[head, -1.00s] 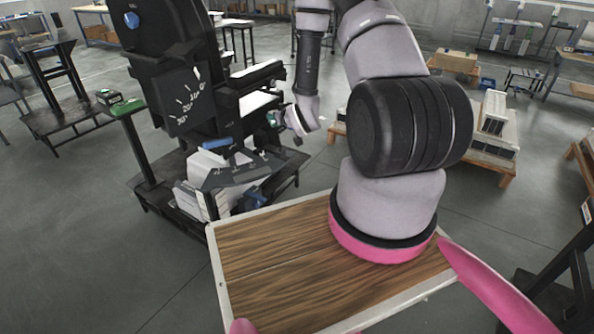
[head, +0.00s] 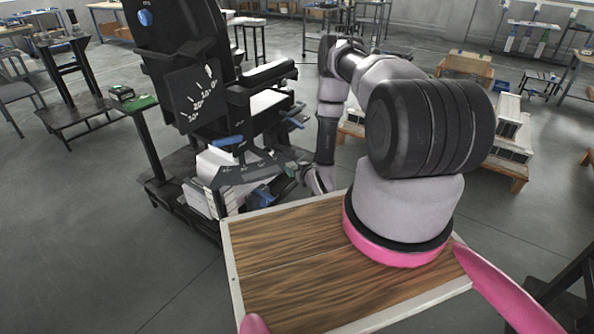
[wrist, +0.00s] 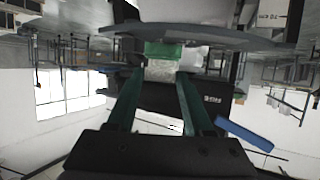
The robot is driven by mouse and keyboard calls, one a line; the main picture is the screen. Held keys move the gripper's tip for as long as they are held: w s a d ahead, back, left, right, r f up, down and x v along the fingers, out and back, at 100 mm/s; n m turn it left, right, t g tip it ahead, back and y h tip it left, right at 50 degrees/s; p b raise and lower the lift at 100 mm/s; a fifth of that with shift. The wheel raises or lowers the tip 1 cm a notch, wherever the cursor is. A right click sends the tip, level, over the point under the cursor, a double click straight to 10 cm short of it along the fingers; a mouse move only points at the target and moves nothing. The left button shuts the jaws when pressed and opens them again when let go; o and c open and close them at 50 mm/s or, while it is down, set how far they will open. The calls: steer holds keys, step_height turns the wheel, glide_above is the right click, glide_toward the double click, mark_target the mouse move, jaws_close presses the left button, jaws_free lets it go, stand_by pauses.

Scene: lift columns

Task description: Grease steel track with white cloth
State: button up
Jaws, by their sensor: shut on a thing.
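My gripper (wrist: 162,80) is shut on a pale, whitish pad, which looks like the white cloth (wrist: 160,70), between its two dark green fingers in the wrist view. A green block (wrist: 163,50) shows just beyond the cloth; I cannot tell whether they touch. A curved grey strip (wrist: 200,35), possibly the steel track, crosses beyond the fingertips. In the head view a curved grey plate with markings (head: 245,172) sits low on the black machine. My wrist is beside that machine, behind the board's far edge; my fingers and the cloth cannot be made out there.
The black chair-like machine (head: 190,75) stands left of my arm. A wooden board with a pale rim (head: 290,262) lies in front. A post with a green top (head: 140,103) stands farther left. Pallets with white boxes (head: 505,125) are at the right. Open floor lies left.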

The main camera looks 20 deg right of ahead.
steer(key=x, duration=0.4)
steer(key=r+x, duration=0.1)
steer(key=x, duration=0.7)
steer(key=shift+w+a+r, duration=0.1)
steer(key=shift+w+r, duration=0.1)
steer(key=shift+w, duration=0.1)
steer(key=shift+f, duration=0.7)
stand_by(0.6)
steer(key=shift+s+a, duration=0.45)
steer(key=shift+a, duration=2.65)
steer(key=shift+s+a, duration=0.4)
steer(key=shift+a, duration=2.75)
steer(key=shift+s+a, duration=0.45)
steer(key=shift+a, duration=2.65)
steer(key=shift+w+d+r, duration=0.1)
steer(key=shift+w+d, duration=0.15)
steer(key=shift+d, duration=1.35)
steer(key=shift+w+d, duration=0.2)
steer(key=shift+d, duration=1.45)
